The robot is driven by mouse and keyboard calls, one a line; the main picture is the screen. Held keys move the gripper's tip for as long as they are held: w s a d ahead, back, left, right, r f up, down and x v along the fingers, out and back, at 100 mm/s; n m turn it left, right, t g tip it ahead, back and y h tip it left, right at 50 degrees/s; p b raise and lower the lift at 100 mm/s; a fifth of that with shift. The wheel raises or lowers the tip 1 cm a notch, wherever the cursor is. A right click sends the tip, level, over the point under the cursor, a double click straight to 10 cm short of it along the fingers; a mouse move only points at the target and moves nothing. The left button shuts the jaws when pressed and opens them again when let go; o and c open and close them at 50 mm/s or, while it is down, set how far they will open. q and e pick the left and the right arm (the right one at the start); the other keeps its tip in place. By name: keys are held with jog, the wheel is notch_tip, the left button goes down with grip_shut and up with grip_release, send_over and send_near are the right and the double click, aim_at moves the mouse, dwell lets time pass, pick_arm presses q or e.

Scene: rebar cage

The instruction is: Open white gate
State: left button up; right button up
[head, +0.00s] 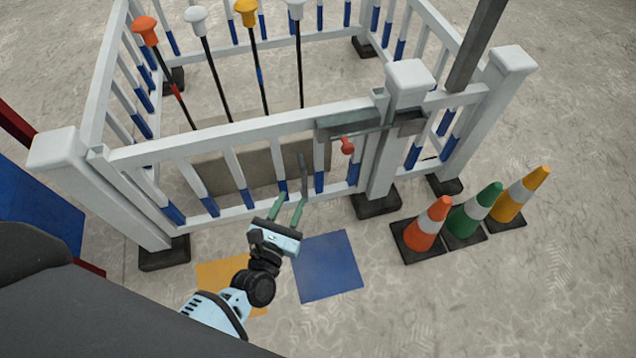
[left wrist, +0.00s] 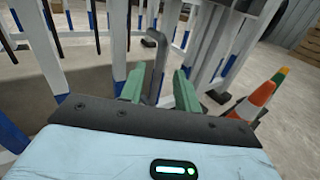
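The white gate (head: 235,128) is a railed panel with blue-banded bars, standing in line between two white posts. A grey latch with a bar (head: 360,132) and a red knob (head: 347,145) sits at its right end, by the post. A dark grey upright handle (head: 304,174) is on the gate's front; it also shows in the left wrist view (left wrist: 157,58). My left gripper (head: 291,201) is open, its green fingers pointing at the gate. In the left wrist view the handle appears between the fingertips (left wrist: 158,84); contact cannot be told. My right gripper is not in view.
Orange, green and yellow cones (head: 427,228) stand right of the gate. Blue (head: 328,266) and yellow (head: 222,272) floor squares lie before it. Several poles with coloured caps (head: 246,10) stand inside the fence. A dark slanted pole (head: 475,45) rises by the right post.

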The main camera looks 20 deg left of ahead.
aim_at(303, 182)
pick_arm(q)
jog(key=shift+w+d+f+n+b, duration=0.2)
jog(key=shift+w+f+n+b, duration=0.3)
jog(key=shift+f, duration=0.45)
jog(key=shift+w, duration=0.15)
jog(key=w+b, duration=0.1)
jog(key=w, duration=0.5)
jog(key=shift+w+b, duration=0.15)
jog(key=shift+b, duration=0.2)
jog(key=shift+w, duration=0.7)
jog(key=shift+c, duration=0.2)
